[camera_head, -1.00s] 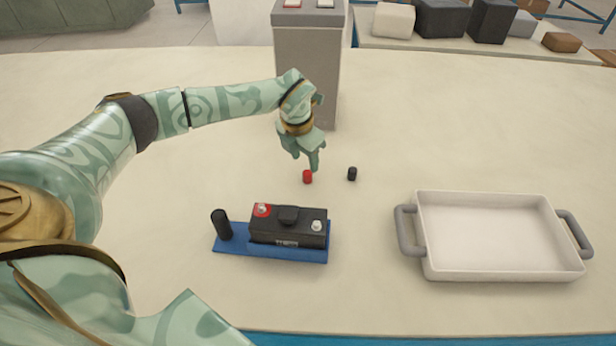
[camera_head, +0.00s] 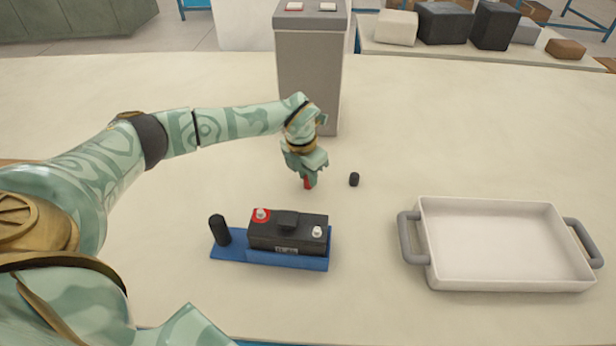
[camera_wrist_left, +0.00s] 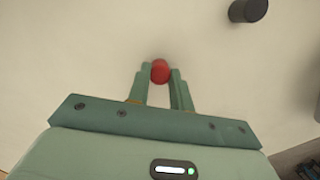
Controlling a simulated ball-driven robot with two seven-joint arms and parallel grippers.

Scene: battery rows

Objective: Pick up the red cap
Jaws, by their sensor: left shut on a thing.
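The red cap (camera_head: 308,183) is between the fingers of my left gripper (camera_head: 309,181), at the table behind the battery. In the left wrist view the red cap (camera_wrist_left: 160,71) sits between the two fingertips (camera_wrist_left: 160,78), which are shut on it. Whether it touches the table I cannot tell. The black cap (camera_head: 354,179) stands on the table just right of my left gripper and also shows in the left wrist view (camera_wrist_left: 248,10). My right gripper does not show in any view.
A black battery (camera_head: 288,233) and a dark upright cylinder (camera_head: 220,230) stand on a blue base (camera_head: 240,256) in front. A white tray (camera_head: 505,281) with grey handles is at the right. A grey pillar-like box (camera_head: 308,70) stands behind my left gripper. The table between is clear.

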